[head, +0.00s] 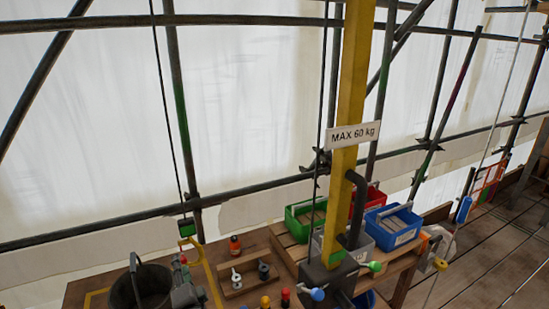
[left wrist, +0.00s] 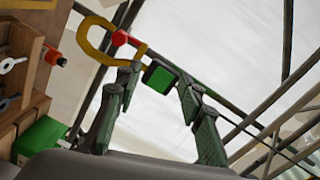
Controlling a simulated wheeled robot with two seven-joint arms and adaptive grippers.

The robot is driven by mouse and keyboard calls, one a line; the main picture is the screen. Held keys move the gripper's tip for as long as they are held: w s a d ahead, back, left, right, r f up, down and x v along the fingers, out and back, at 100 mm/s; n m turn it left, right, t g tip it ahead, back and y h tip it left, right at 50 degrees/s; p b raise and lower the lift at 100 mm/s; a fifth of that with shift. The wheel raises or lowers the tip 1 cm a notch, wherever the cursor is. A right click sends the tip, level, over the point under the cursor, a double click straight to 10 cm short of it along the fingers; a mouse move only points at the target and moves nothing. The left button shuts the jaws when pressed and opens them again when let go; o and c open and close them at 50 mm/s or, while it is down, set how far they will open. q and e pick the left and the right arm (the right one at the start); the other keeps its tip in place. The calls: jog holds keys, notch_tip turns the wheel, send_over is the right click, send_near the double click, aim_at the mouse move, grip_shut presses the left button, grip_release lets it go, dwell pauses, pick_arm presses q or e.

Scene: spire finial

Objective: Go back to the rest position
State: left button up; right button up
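My left gripper (head: 181,272) is low in the head view, beside a dark bucket, and partly hard to make out. In the left wrist view its two dark fingers (left wrist: 160,88) stand apart, with nothing held between them. A green block (left wrist: 159,75) shows beyond the fingertips; in the head view it hangs on a dark line (head: 187,224). A yellow hook (left wrist: 86,38) with a red piece (left wrist: 120,38) shows near it. The yellow hook also shows in the head view (head: 187,241). My right gripper is in neither view.
A dark bucket (head: 140,288) stands on the wooden bench. A yellow post (head: 350,100) bears a "MAX 60 kg" sign (head: 353,135). Green (head: 302,220), red (head: 375,196) and blue (head: 393,227) bins stand around it. Scaffold tubes cross behind; planked floor (head: 490,250) is at the right.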

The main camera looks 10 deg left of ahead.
pick_arm(q)
jog(key=s+a+f+n+g+h, duration=0.25)
jog(key=s+f, duration=0.55)
jog(key=f, duration=0.4)
jog(key=s+a+f+n+g+h, duration=0.2)
jog(key=s+f+g, duration=0.1)
jog(key=s+f, duration=0.7)
jog(key=s+d+f+n+g+h, duration=0.25)
jog(key=s+f, duration=0.35)
jog(key=s, duration=0.4)
jog(key=s+d+f+n+g+h, duration=0.1)
jog(key=s+d+f+g, duration=0.15)
jog(key=s+f, duration=0.6)
jog(key=s+d+f+g, duration=0.1)
jog(key=s+f, duration=0.1)
jog(key=f, duration=1.1)
jog(key=s+f+g, duration=0.1)
jog(key=s+f, duration=0.1)
jog(key=f, duration=1.2)
jog(key=s+f+m+g+h, duration=0.1)
jog(key=s+f, duration=1.7)
jog(key=s, duration=0.1)
jog(key=shift+s+d, duration=0.15)
jog(key=shift+s, duration=0.1)
jog(key=shift+s+f+g, duration=0.1)
jog(key=shift+g, duration=0.15)
jog(key=shift+c, duration=1)
